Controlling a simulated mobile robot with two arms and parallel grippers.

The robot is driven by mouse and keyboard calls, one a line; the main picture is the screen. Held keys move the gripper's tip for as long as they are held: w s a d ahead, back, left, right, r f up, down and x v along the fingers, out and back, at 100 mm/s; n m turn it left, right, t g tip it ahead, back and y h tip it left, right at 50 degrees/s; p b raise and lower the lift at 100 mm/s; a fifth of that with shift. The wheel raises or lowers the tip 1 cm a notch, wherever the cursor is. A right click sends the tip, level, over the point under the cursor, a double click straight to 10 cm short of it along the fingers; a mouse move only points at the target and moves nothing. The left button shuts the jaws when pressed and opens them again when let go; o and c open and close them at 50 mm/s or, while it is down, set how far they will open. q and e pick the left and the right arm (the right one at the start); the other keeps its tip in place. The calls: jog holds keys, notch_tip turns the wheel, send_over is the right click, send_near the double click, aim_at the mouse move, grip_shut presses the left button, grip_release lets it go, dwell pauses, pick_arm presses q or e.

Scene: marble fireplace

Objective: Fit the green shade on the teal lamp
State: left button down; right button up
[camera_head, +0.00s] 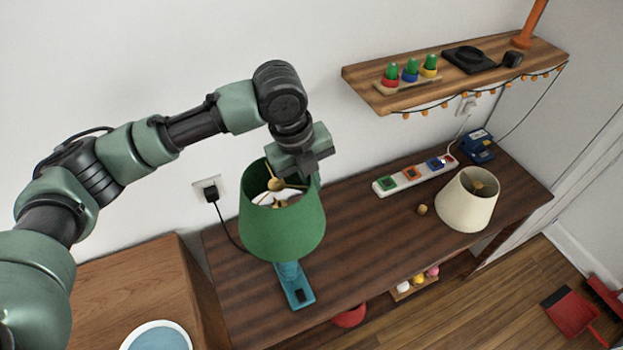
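The green shade (282,232) is over the teal lamp (294,287), wide end down. It hides most of the lamp; the teal foot and a bit of the stem show below it. A brass fitting shows inside the shade's open top. I cannot tell whether the shade rests on the lamp or hangs just above it. My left gripper (308,172) points down at the shade's far right top rim and appears shut on it; its fingertips are partly hidden. My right gripper is not in view.
A cream shade (467,200) stands on the dark wooden table (370,245) at the right. A power strip (415,176), a small brown knob (422,209) and a blue device (477,145) lie near it. A wall shelf (455,82) is above. A black cord runs left of the lamp.

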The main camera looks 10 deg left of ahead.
pick_arm(q)
jog(key=a+b+x, duration=0.1)
jog(key=b+x, duration=0.1)
jog(key=x, duration=0.4)
jog(key=shift+s+f, duration=0.2)
jog(key=shift+s, duration=0.1)
dwell(1.6)
jog(key=c, duration=1.5)
grip_release()
jog(key=shift+c, duration=0.2)
jog(key=b+v, duration=0.2)
jog(key=v, duration=0.5)
jog(key=shift+r, duration=0.4)
jog(key=shift+a, duration=0.1)
